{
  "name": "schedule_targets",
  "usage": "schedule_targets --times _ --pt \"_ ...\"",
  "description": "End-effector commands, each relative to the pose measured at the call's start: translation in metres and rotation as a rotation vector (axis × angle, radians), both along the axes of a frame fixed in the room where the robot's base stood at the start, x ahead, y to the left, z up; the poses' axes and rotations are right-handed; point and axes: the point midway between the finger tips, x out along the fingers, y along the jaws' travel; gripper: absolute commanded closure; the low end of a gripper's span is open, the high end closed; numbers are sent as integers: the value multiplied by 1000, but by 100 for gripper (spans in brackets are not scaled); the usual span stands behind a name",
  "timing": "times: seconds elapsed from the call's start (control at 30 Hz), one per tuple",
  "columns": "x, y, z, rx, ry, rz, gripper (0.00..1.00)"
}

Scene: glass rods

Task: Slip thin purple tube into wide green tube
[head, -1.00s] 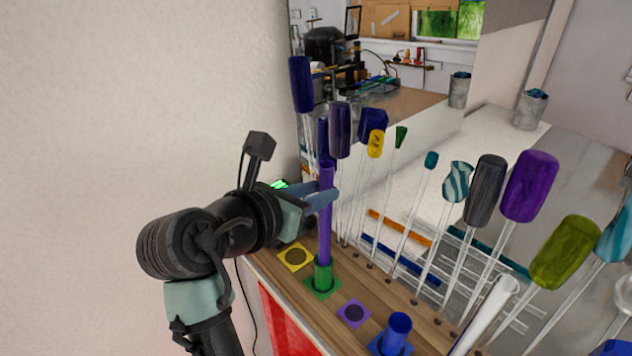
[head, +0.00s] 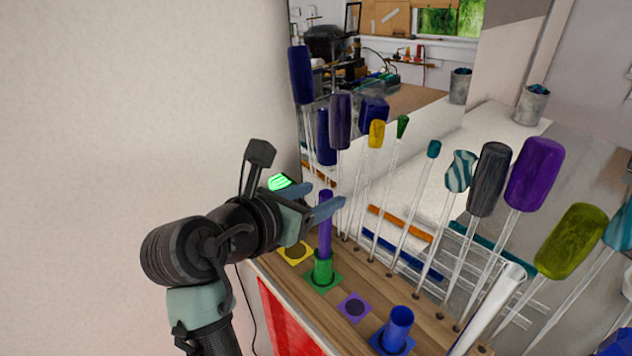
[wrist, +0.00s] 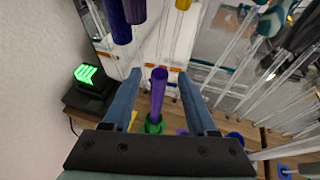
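The thin purple tube (head: 325,222) stands upright inside the wide green tube (head: 322,268), with its upper part showing above the green rim. The green tube stands on a green square on the wooden bench. In the wrist view the purple tube (wrist: 157,95) is seen from above, with the green tube (wrist: 153,125) at its lower end. My gripper (head: 329,199) is open at the height of the purple tube's top. In the wrist view its fingers (wrist: 161,91) are spread to either side of the tube, with gaps between.
A yellow square (head: 296,253) and a purple square (head: 354,307) lie on the wood. A short blue tube (head: 398,328) stands at the front right. Several glass rods with coloured heads, one purple (head: 534,175), rise close behind. A small green-lit device (wrist: 88,76) is at the left.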

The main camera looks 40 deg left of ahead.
Motion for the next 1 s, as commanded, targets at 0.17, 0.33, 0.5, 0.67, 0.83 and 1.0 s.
schedule_targets --times 0.17,0.33,0.5,0.67,0.83,1.0 --pt "0 0 0 0 0 0 37" --pt "-2 0 0 0 0 1 37" --pt "-21 -3 7 4 -2 3 37" --pt "-53 -9 21 5 -5 5 37" --pt "-86 -15 36 4 -4 5 37" --pt "-109 -19 47 0 0 4 37"
